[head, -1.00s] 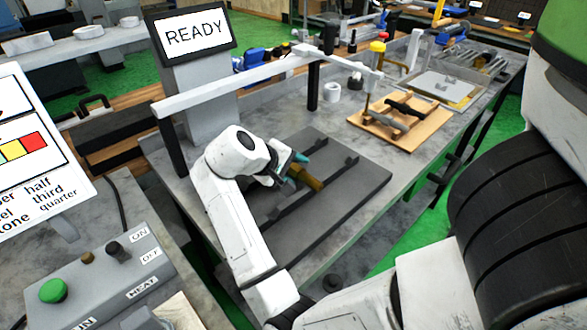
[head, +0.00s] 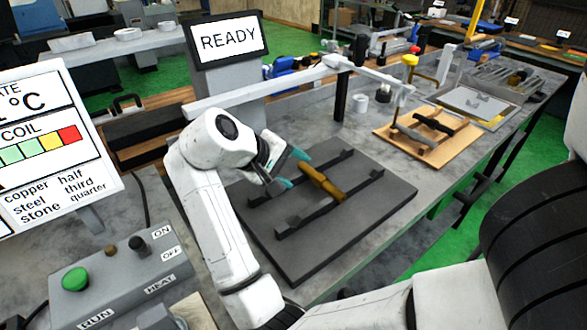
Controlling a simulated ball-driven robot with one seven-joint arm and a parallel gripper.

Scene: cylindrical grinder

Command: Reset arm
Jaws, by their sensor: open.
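My gripper (head: 290,168), with teal fingertips, is open and empty. It hangs over the left part of a dark grey plate (head: 345,225) with raised rails. My white arm bends up from the bottom of the view and over to the plate.
A control box (head: 125,275) with a green button stands at lower left, below a coil chart sign (head: 50,150). A screen reading READY (head: 230,40) stands behind. A white overhead bar (head: 265,88) crosses behind the plate. A wooden board (head: 430,145) with dark tools lies right.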

